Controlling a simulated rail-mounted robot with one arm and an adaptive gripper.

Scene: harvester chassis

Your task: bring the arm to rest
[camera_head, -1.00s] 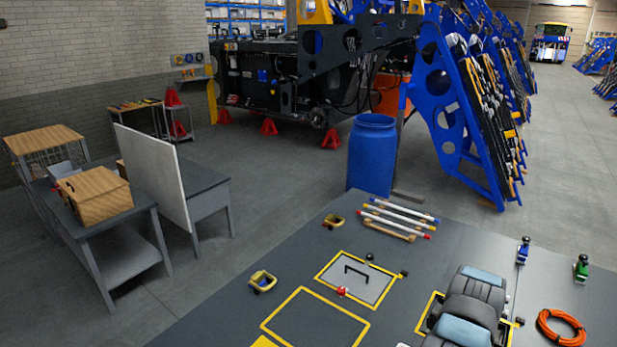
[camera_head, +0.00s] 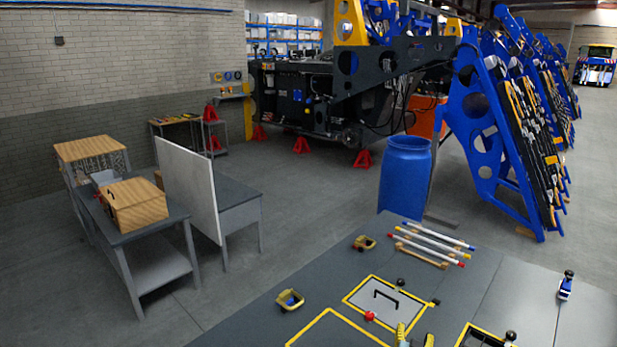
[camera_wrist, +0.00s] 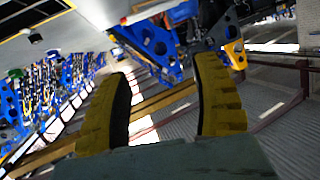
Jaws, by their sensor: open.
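My gripper (camera_wrist: 163,68) shows in the wrist view, with two ribbed yellow fingers standing well apart and nothing between them. It is open and empty. The wrist view is tilted, with a bench surface at the upper left and blue racks behind the fingers. In the head view, small yellow and black tips at the bottom edge look like my fingers, over the front of the dark workbench (camera_head: 500,262). The rest of my arm is out of sight there.
The workbench carries a framed panel with a handle (camera_head: 385,300), white tubes on a wooden rack (camera_head: 430,245), small yellow holders and a blue-topped figure (camera_head: 566,285). A blue barrel (camera_head: 405,180) stands behind it. A grey table with a wooden box (camera_head: 140,205) is at left. Open floor lies between.

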